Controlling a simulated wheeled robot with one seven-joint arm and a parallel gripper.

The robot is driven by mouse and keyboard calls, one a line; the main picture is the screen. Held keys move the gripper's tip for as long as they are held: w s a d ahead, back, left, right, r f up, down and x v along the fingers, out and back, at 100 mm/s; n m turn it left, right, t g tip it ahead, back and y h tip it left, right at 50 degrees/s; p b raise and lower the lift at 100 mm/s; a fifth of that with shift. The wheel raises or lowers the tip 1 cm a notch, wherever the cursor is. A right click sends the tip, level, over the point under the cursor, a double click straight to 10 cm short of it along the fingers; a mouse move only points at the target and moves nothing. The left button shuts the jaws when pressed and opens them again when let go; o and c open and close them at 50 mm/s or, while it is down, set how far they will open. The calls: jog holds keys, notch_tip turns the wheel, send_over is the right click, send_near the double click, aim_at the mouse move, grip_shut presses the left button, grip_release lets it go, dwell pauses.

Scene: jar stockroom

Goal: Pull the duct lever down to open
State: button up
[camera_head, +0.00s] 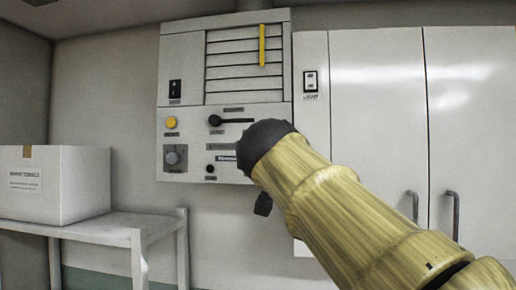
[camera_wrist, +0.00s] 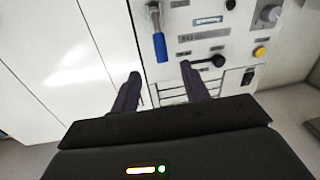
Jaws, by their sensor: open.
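A lever with a blue grip (camera_wrist: 160,46) stands on the grey control panel (camera_head: 190,138); I take it for the duct lever, though its label is too small to read. In the wrist view, which is roughly upside down, its free end points toward the louvres, so it stands up. My gripper (camera_wrist: 160,74) is open, its two dark fingers apart, with the blue end between and just beyond the tips. I cannot tell whether they touch it. In the head view my arm hides the lever and the fingers.
A black handle (camera_head: 215,120) sits on the panel beside the lever, near a yellow button (camera_head: 171,122) and a grey knob (camera_head: 174,155). Louvres with a yellow strip (camera_head: 262,45) are above. White cabinet doors (camera_head: 375,110) stand right. A box (camera_head: 60,190) rests on a table at left.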

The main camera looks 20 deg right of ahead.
jog(key=shift+r, duration=0.2)
jog(key=shift+w+d, duration=0.1)
jog(key=p+x, duration=0.3)
jog(key=x, duration=0.2)
jog(key=p+x, duration=0.3)
jog(key=x, duration=0.2)
jog(key=p+x, duration=0.3)
jog(key=x, duration=0.3)
jog(key=shift+d+r+p, duration=0.1)
jog(key=shift+r+p, duration=0.2)
jog(key=shift+p, duration=0.1)
jog(key=shift+w+d+f, duration=0.15)
jog(key=shift+w+d, duration=0.1)
jog(key=shift+w, duration=0.3)
grip_shut()
